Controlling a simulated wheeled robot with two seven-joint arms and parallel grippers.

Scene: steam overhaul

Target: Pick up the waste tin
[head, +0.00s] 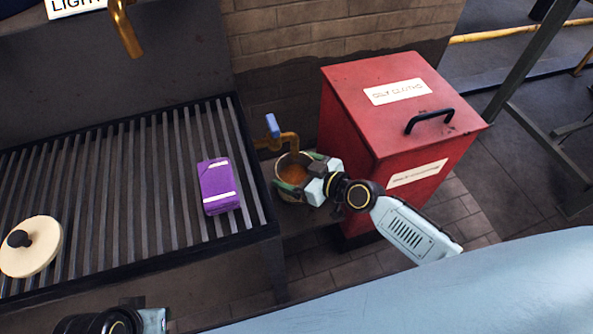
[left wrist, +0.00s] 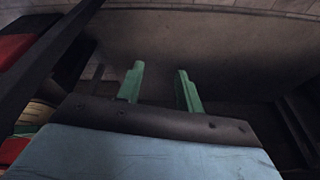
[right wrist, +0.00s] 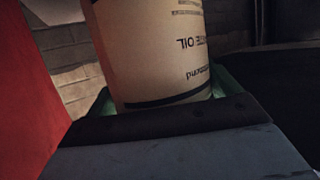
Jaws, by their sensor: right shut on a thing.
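The waste tin (head: 292,172) is a cream, open-topped can with brownish contents, below a brass tap at the right end of the slatted bench. My right gripper (head: 303,175) reaches it from the right, with green fingers on both sides of it. In the right wrist view the tin (right wrist: 155,50) fills the space between the fingers, its printed label upside down; the gripper is shut on it. I cannot tell whether its base touches the surface below. My left gripper (left wrist: 160,86) is open and empty, facing a dark panel.
A red lidded bin (head: 360,130) with a black handle stands close right of the tin. The brass tap (head: 285,140) has a blue lever. The slatted bench (head: 150,180) holds a purple pack (head: 218,187) and a cream round lid (head: 32,248) with a dark knob.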

